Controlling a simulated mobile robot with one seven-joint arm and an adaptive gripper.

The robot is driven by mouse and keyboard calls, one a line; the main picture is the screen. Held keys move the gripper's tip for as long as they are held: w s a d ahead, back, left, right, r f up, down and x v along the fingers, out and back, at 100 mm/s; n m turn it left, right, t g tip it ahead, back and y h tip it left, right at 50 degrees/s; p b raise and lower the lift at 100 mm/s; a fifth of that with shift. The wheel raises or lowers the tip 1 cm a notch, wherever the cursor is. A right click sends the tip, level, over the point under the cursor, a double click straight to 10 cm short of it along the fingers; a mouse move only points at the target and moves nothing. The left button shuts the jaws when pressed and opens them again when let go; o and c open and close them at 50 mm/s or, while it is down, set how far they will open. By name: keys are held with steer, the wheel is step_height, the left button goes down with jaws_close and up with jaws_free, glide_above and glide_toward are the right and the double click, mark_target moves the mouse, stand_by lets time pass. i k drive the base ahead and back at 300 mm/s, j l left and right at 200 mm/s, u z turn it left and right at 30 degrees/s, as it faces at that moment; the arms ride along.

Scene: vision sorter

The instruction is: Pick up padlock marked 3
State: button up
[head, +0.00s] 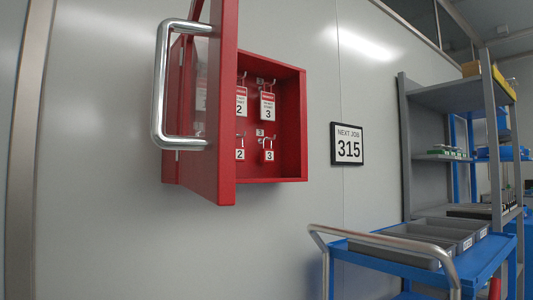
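The padlock marked 3 (268,155) is small, red and white, and hangs on a hook low inside the red wall cabinet (305,125). The cabinet door (222,110) is open, swung toward me, with a large chrome handle (160,88). The door hides the left part of the inside. My gripper is not in view.
A wall sign (348,144) reading 315 is right of the cabinet. A blue cart (400,268) with a metal push handle and grey labelled bins (445,228) stands lower right. Grey shelving (447,95) is behind it. The space before the cabinet's open right side looks clear.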

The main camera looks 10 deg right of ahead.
mark_target(268, 155)
steer(key=i+l+u, duration=0.1)
steer(key=l, duration=0.5)
steer(key=i+l+u, duration=0.1)
steer(key=l, duration=0.5)
steer(key=i+l+u, duration=0.1)
steer(key=l, duration=0.45)
